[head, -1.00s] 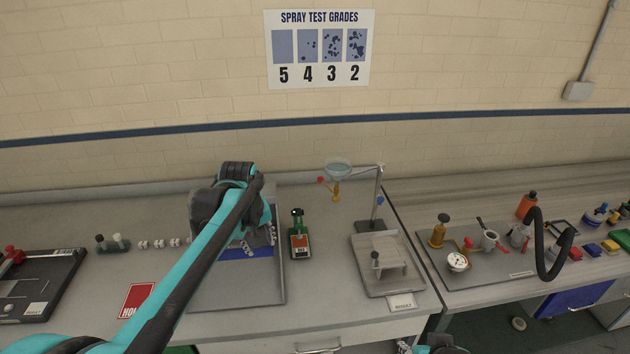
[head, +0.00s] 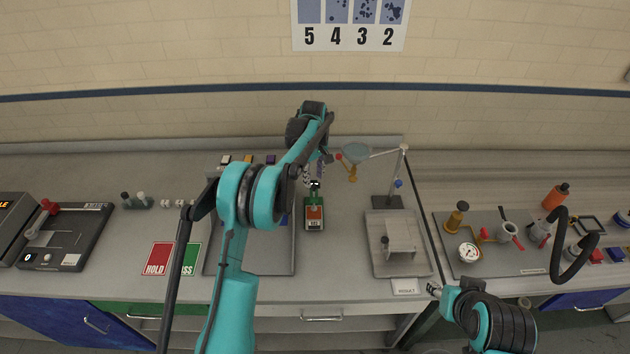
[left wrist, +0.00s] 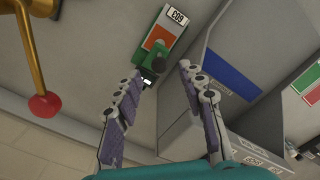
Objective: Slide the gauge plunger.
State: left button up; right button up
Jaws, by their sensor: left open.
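The gauge is a small green block with an orange label (head: 314,214), lying on the bench just right of the grey tray. My left gripper (head: 315,172) is open at that end.
A brass stem with a red knob (left wrist: 45,106) is near the left gripper. The grey tray (head: 250,262) is on the left, with HOLD card (head: 158,259) beside it.

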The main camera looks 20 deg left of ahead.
aim_at(314, 186)
pick_arm(q)
notch_tip(314, 186, down, 2)
jog(key=shift+w+f, duration=0.1)
jog(key=shift+f, duration=0.45)
